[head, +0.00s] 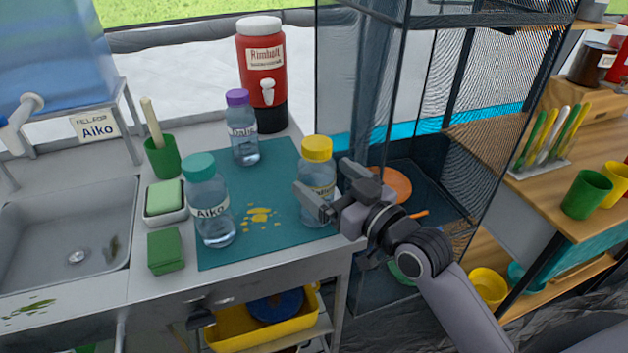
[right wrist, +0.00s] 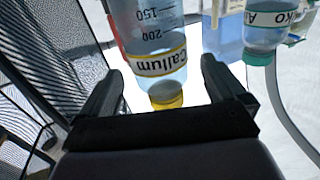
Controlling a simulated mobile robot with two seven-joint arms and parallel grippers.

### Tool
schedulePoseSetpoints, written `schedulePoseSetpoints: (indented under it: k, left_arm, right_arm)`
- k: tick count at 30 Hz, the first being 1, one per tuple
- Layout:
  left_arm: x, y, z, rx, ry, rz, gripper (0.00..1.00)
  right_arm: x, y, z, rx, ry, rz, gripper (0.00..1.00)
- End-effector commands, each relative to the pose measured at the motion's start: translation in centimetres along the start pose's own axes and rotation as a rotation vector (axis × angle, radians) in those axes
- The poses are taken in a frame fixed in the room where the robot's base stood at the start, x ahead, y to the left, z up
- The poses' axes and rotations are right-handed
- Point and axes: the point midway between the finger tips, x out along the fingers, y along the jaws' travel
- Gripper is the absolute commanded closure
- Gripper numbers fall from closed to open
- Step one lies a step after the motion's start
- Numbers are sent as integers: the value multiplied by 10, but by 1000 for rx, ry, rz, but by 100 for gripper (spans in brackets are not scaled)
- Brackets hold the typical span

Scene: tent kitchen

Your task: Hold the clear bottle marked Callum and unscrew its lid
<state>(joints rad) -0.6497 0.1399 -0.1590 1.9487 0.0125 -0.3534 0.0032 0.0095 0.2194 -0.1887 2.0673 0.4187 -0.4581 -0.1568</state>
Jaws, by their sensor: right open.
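The clear bottle marked Callum (head: 316,178) has a yellow lid (head: 317,148) and stands upright on the teal mat, near its right edge. In the right wrist view the Callum bottle (right wrist: 152,42) appears upside down, its label readable and its yellow lid (right wrist: 166,97) low in the picture. My right gripper (head: 323,176) is open, with its fingers toward the bottle. In the right wrist view the bottle lies between the two fingers, with gaps on both sides; no contact shows. The gripper partly hides the bottle in the head view. My left gripper is out of view.
The Aiko bottle (head: 208,205) with a teal lid and a purple-lidded bottle (head: 243,130) share the teal mat (head: 270,240), beside yellow spots. A red Rimholt dispenser (head: 262,55) stands behind. A mesh-sided rack (head: 475,100) is close on the right; a sink (head: 70,240) lies left.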

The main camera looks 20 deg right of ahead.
Motion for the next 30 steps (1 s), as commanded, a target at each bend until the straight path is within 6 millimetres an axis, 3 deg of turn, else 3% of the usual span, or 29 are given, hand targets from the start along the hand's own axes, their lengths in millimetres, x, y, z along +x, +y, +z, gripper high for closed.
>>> schedulePoseSetpoints:
  k: [12, 23, 28, 30]
  left_arm:
    - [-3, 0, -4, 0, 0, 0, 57]
    - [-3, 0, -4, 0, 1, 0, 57]
    - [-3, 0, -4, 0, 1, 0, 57]
    - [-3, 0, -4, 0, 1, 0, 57]
  right_arm:
    - [47, 0, -1, 1, 0, -1, 3]
    - [54, 0, -1, -1, -1, -1, 3]
    - [54, 0, -1, -1, -1, -1, 58]
    - [54, 0, -2, -1, 1, -1, 62]
